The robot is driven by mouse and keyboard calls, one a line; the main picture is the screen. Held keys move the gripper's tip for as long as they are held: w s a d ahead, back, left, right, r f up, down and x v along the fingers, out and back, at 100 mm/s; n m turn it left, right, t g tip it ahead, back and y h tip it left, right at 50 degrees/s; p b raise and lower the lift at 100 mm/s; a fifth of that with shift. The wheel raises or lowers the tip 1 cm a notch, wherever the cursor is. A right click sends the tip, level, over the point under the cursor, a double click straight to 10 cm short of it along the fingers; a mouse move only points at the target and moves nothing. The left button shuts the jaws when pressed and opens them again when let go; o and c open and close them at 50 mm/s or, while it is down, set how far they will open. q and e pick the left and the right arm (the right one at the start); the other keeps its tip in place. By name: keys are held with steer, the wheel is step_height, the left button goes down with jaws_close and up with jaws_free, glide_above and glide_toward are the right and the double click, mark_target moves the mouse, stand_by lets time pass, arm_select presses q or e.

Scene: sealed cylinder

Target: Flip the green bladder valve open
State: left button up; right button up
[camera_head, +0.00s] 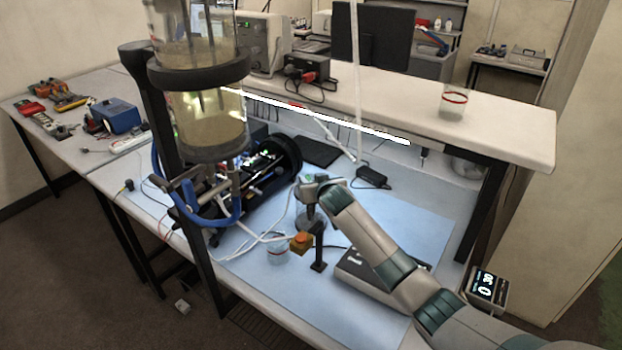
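My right arm comes in from the lower right, and its gripper (318,184) is above the blue work mat, at the top of a clear jar-like vessel (312,212). The fingers are small and overlap what is behind them, so I cannot tell whether they are open or shut. A small green patch shows at the fingertips. I cannot tell whether it is the green bladder valve or part of my gripper, and no valve handle position can be read. A tall clear cylinder (215,122) with cloudy tan contents stands at the left in a black frame. My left gripper is not in view.
An orange-topped block (301,241), a small clear cup (277,253) and a black post (319,248) stand close to my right gripper. A grey box (370,275) lies under my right arm. A black cylindrical device (265,172) with tubes lies behind the frame. The right part of the mat is clear.

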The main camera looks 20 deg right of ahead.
steer(key=shift+w, duration=0.15)
steer(key=shift+c, duration=0.5)
jaws_close()
